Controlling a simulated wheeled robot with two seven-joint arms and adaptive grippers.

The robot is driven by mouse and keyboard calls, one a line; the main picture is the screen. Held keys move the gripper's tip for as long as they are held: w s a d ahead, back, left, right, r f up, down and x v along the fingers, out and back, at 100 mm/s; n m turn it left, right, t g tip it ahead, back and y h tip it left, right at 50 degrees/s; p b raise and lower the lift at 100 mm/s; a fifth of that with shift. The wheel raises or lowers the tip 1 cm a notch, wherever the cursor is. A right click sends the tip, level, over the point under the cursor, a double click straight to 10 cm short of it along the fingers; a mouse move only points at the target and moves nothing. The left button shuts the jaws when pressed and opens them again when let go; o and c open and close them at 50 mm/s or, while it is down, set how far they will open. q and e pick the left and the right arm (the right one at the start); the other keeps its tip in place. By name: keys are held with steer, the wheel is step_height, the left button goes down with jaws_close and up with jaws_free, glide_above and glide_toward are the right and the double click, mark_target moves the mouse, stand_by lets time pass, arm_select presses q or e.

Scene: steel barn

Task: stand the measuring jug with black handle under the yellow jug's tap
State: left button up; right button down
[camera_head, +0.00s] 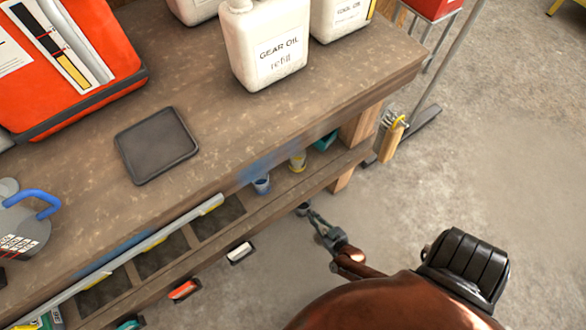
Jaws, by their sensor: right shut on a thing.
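No measuring jug with a black handle can be made out, and no yellow jug with a tap shows. A grey measuring jug with a blue handle (27,240) stands on the bench at the left edge, partly cut off. White oil jugs stand at the back; the one lettered GEAR OIL refill (264,45) shows best, and another (340,15) beside it has a yellow strip. My right gripper (318,224) is beyond the bench's front edge, low over the floor. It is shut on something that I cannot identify. My left gripper is out of view.
The bench top (250,120) is bare around a dark flat tray (157,145). A big orange-red container (95,85) stands at the left. A lower shelf (315,180) holds small cans. Open floor (480,150) lies to the right.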

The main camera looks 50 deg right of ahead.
steer(key=w, duration=0.2)
steer(key=w+d+b, duration=0.1)
steer(key=w, duration=0.2)
steer(key=w+d, duration=0.1)
steer(key=w, duration=0.1)
steer(key=shift+w+b, duration=0.35)
steer(key=shift+w, duration=0.05)
steer(key=x, duration=0.2)
steer(key=b+x, duration=0.1)
steer(key=shift+w+d+r+b, duration=0.1)
steer(key=shift+w+b, duration=0.2)
steer(key=shift+w, duration=0.15)
steer(key=shift+f+b, duration=0.3)
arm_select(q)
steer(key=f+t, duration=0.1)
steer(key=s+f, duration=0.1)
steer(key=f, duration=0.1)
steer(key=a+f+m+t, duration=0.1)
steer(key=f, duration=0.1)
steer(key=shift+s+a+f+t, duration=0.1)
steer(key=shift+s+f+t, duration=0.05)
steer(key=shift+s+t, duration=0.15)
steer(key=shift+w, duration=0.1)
arm_select(e)
steer(key=c, duration=2)
jaws_free()
steer(key=shift+f, duration=0.1)
